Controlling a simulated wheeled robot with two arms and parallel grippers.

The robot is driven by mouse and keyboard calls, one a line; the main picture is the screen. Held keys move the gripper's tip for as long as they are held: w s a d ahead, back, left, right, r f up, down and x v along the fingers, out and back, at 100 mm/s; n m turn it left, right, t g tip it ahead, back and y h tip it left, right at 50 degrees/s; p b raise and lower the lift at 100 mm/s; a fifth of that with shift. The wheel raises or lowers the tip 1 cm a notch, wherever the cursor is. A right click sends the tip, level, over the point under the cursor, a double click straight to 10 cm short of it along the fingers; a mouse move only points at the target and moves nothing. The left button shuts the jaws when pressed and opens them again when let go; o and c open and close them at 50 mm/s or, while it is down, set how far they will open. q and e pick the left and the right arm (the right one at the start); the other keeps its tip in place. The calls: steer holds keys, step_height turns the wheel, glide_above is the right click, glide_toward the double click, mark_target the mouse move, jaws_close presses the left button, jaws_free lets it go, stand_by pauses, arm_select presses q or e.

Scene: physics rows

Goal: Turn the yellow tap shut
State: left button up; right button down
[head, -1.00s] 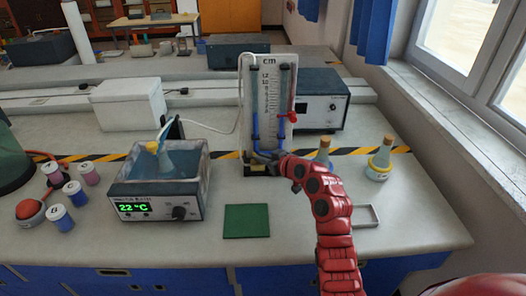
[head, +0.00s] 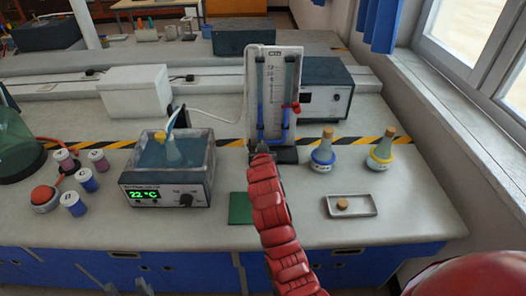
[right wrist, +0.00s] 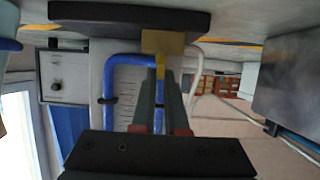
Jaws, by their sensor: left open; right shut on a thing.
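The yellow tap (right wrist: 162,45) shows in the right wrist view at the manometer's dark base, with its stem between my fingers. My right gripper (right wrist: 160,85) is shut on it. In the head view my red right arm hides the tap and most of that gripper. The manometer (head: 273,90) is an upright white board with blue-filled tubes; its blue tubing also shows in the right wrist view (right wrist: 108,85). How far the tap is turned cannot be told. My left gripper (head: 127,289) shows only as fingertips, apart and empty, at the head view's bottom edge.
A red tap (head: 295,108) sits on the manometer's right side. A water bath (head: 168,190) stands left, a green mat (head: 240,208) in front. Two stoppered flasks (head: 322,158) (head: 381,152) and a tray (head: 367,208) with a cork stand right. The front bench strip is fairly clear.

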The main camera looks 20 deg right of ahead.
stand_by(0.4)
steer(key=c, duration=1.2)
jaws_free()
steer(key=v, duration=1.7)
steer(key=shift+s+a+r+p, duration=0.1)
steer(key=shift+s+a+p, duration=0.05)
steer(key=shift+p, duration=0.25)
